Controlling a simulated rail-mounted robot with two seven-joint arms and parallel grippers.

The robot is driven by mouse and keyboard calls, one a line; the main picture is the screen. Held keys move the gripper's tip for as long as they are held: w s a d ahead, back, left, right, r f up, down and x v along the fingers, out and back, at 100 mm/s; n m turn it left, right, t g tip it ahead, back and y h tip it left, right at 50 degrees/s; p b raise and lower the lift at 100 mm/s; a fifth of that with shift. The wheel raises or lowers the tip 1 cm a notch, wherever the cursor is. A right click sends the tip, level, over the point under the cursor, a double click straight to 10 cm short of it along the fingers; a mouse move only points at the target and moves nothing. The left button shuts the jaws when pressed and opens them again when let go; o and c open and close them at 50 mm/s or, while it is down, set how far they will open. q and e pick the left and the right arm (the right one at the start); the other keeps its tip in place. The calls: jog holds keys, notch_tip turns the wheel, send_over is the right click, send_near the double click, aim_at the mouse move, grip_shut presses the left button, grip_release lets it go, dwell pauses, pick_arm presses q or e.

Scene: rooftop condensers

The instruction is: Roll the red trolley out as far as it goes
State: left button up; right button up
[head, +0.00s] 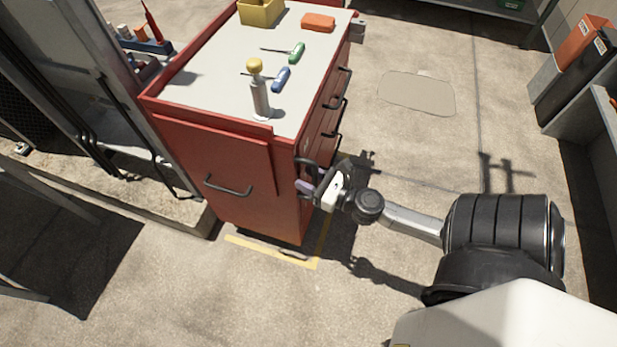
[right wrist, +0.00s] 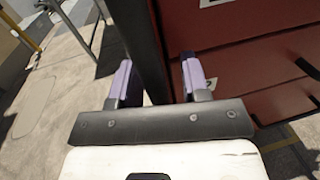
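The red trolley (head: 225,165) stands upright on the concrete in the head view, with a grey top and a black handle (head: 228,187) on its near face. Its right side has drawers with black pulls; red drawer fronts (right wrist: 235,50) fill the right of the right wrist view. My right gripper (head: 306,187) is at the trolley's near right corner, by a black bar there. In the right wrist view the gripper's purple-padded fingers (right wrist: 157,75) are apart, with the dark upright bar (right wrist: 146,50) between them. Gaps show beside the bar. My left gripper is in neither view.
On the trolley top are a yellow bin (head: 261,12), an orange box (head: 318,22), two screwdrivers and a yellow-capped cylinder (head: 260,95). A yellow floor line (head: 270,252) runs by its base. A metal frame stands close on the left; floor to the front and right is open.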

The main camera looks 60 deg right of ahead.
grip_shut()
dwell(0.6)
jog(key=shift+w+d, duration=0.1)
jog(key=shift+d, duration=0.05)
